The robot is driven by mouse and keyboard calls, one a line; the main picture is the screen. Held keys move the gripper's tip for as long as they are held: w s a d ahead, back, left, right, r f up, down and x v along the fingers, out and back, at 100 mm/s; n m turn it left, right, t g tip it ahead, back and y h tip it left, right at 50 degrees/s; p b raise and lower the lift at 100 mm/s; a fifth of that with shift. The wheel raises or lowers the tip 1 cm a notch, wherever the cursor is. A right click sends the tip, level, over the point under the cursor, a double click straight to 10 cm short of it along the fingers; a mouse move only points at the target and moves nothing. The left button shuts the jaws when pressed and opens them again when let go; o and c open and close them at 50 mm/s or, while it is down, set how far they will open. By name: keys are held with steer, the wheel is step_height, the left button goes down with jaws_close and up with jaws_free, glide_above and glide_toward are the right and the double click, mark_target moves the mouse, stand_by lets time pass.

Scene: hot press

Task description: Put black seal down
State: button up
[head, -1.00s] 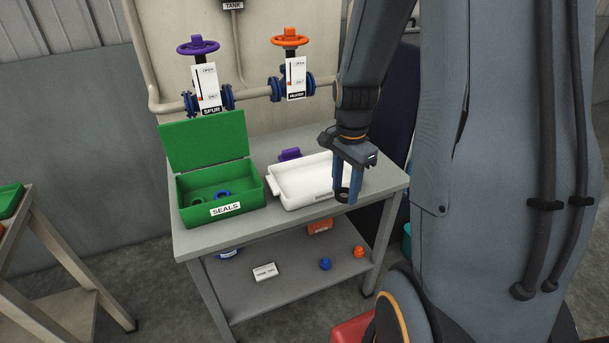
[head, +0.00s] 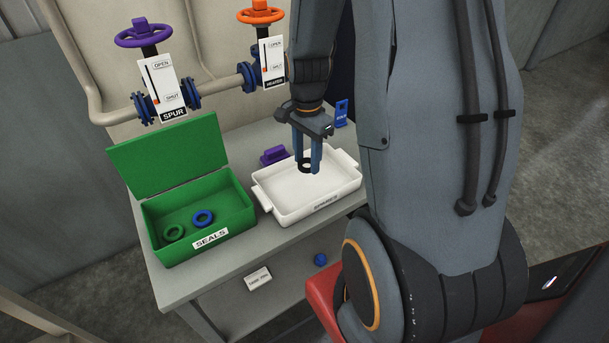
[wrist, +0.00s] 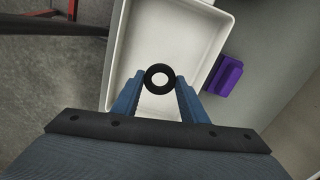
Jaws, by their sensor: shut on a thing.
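My gripper (head: 308,168) is shut on the black seal (head: 304,164), a small black ring. The wrist view shows the ring (wrist: 159,78) between my two blue fingertips, over the inside of the white tray (wrist: 212,22). In the head view the seal is above the floor of the white tray (head: 262,199), within its rim. The exact gap between seal and tray floor cannot be told. The tray carries a label on its front wall, and nothing else shows inside it.
The open green SEALS box (head: 160,254) stands left of the tray, holding a green ring (head: 174,233) and a blue ring (head: 203,218). A purple block (head: 273,155) lies behind the tray, and a blue tag (head: 341,112) stands at the back right. Valves are on the pipes behind.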

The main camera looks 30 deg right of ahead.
mark_target(307, 186)
steer(key=shift+f+p, duration=0.7)
steer(key=shift+f, duration=2.8)
steer(key=shift+f, duration=0.1)
steer(key=o, duration=1)
step_height(307, 186, up, 12)
steer(key=f+b, duration=0.1)
steer(key=b, duration=0.2)
steer(key=s+a+r+n, duration=0.1)
steer(key=s+a+n, duration=0.1)
steer(key=a+n, duration=0.2)
steer(key=s+a+r+n+t, duration=0.1)
steer(key=s+a+n, duration=0.2)
steer(key=n, duration=0.3)
steer(key=s+a+r+n, duration=0.1)
steer(key=s+a+n, duration=0.1)
steer(key=a+n, duration=0.3)
steer(key=shift+s+a+r+n, duration=0.3)
steer(key=shift+s+a+r, duration=0.05)
steer(key=shift+a, duration=0.2)
